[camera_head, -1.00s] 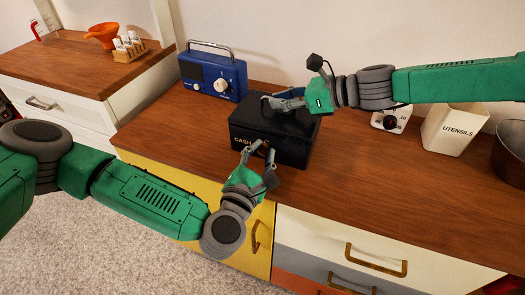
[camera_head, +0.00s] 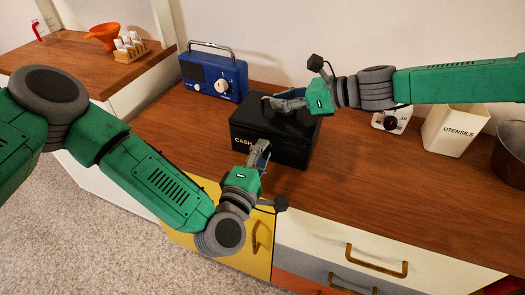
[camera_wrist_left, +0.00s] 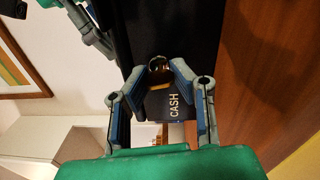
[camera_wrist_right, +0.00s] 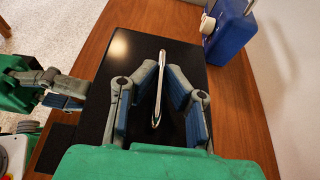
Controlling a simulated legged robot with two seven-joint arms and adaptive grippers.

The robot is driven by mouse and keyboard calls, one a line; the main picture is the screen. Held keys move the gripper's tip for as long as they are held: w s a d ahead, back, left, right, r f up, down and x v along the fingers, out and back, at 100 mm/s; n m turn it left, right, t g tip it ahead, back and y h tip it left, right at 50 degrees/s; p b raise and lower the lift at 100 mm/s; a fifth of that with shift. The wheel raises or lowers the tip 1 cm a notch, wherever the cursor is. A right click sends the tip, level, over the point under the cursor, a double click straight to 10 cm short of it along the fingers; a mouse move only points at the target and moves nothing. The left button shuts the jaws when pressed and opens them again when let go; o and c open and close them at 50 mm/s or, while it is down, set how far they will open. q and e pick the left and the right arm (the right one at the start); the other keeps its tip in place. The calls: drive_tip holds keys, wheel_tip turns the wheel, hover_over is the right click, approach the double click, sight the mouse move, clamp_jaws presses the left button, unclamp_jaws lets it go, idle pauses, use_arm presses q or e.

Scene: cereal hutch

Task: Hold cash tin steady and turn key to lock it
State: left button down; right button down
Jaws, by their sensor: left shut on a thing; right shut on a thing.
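The black cash tin (camera_head: 293,151) stands closed on the wooden counter, with "CASH" on its front. My left gripper (camera_head: 260,149) is at the tin's front, shut on the small key (camera_wrist_left: 158,64). The key is mostly hidden by the fingers in the head view; the left wrist view shows metal between the fingertips. How far the key is turned I cannot tell. My right gripper (camera_head: 272,103) is over the lid, shut on its silver handle (camera_wrist_right: 160,85), which lies between the fingers in the right wrist view.
A blue radio (camera_head: 213,73) stands behind and left of the tin. A white device with a black dial (camera_head: 391,121), a utensils holder (camera_head: 455,130) and a dark pot (camera_head: 511,150) stand at right. The counter (camera_head: 355,175) right of the tin is clear.

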use_arm(q)
drive_tip(key=shift+s+f+m, duration=0.15)
drive_tip(key=shift+f+m, duration=0.1)
drive_tip(key=shift+m, duration=0.75)
drive_tip(key=shift+d+f, duration=0.1)
drive_tip(key=c, duration=1.3)
unclamp_jaws()
use_arm(e)
drive_tip(key=c, duration=1.6)
unclamp_jaws()
use_arm(q)
drive_tip(key=v, duration=1.1)
drive_tip(key=shift+s+a, duration=0.3)
drive_tip(key=shift+s, duration=0.05)
